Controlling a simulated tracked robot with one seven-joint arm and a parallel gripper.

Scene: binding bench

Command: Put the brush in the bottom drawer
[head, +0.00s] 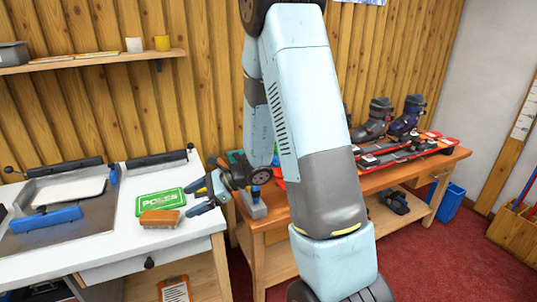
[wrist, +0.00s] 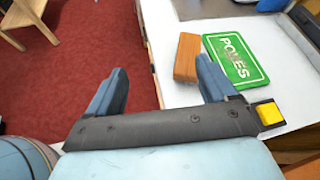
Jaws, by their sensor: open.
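The brush (head: 159,218), with an orange-brown wooden back, lies on the white bench top (head: 120,248) near its front right corner. It also shows in the wrist view (wrist: 187,57), beside my right-hand finger there. My gripper (head: 190,201) is open and empty, just right of the brush and apart from it in the head view. A white drawer front (head: 115,271) with a dark knob (head: 149,263) is under the bench top and looks shut.
A green sign (head: 160,201) lies right behind the brush. A grey tray with a blue bar (head: 45,219) fills the bench's left part. A wooden bench (head: 275,228) with ski boots and skis stands right, partly behind my arm. A clipboard (head: 175,289) shows below.

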